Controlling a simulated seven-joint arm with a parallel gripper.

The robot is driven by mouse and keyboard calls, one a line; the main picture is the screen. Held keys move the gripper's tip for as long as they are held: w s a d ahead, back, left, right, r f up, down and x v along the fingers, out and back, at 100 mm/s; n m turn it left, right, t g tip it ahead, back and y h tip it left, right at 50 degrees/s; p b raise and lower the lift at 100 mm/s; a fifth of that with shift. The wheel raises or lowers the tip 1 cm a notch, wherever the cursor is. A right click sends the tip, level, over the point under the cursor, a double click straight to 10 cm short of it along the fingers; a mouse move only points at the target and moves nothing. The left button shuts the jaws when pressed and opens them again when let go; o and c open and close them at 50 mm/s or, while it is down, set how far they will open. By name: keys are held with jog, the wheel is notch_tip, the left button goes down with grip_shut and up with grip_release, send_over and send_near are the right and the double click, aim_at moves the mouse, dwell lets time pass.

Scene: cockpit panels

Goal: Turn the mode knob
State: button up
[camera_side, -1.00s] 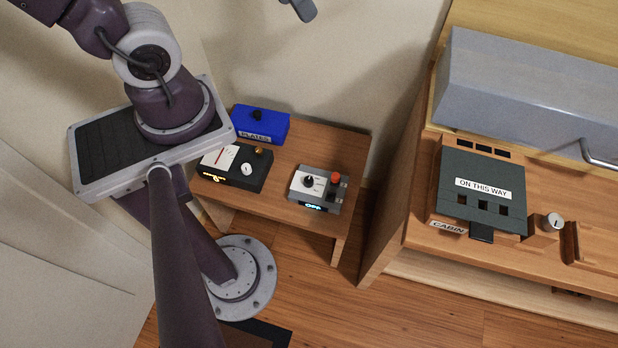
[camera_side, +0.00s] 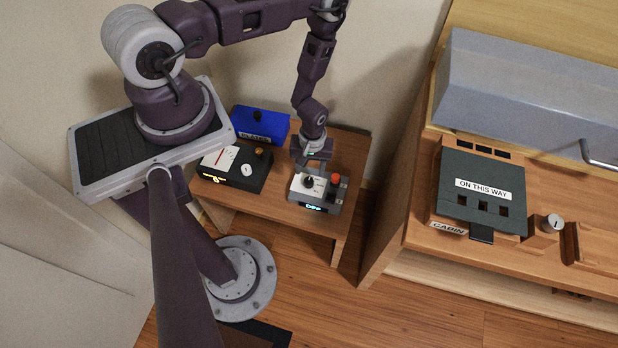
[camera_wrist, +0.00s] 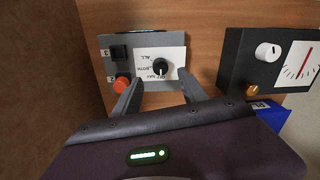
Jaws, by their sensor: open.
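The likely mode knob is a black knob with a white pointer line (camera_wrist: 160,67), on the white label plate of a small grey box (camera_side: 325,206). It also shows in the side view (camera_side: 309,182). Small words around it, one of them "ALL", appear upside down in the wrist view. The box's front display reads "OFF". My gripper (camera_wrist: 159,79) is open and empty, pointing down at the box. In the wrist view its fingers lie on either side of the knob, with a gap on both sides. My gripper (camera_side: 309,164) is just behind the knob in the side view; contact cannot be told.
A red button (camera_wrist: 122,82) and a black switch (camera_wrist: 119,53) sit beside the knob. A black gauge box (camera_side: 235,168) and a blue "PLATES" box (camera_side: 262,125) share the small wooden table (camera_side: 275,204). A larger wooden console (camera_side: 405,190) stands at right.

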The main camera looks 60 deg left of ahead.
aim_at(309, 181)
notch_tip(309, 181, down, 7)
jog(key=shift+s+r, duration=0.1)
jog(key=shift+r, duration=0.1)
jog(key=shift+c, duration=0.2)
grip_shut()
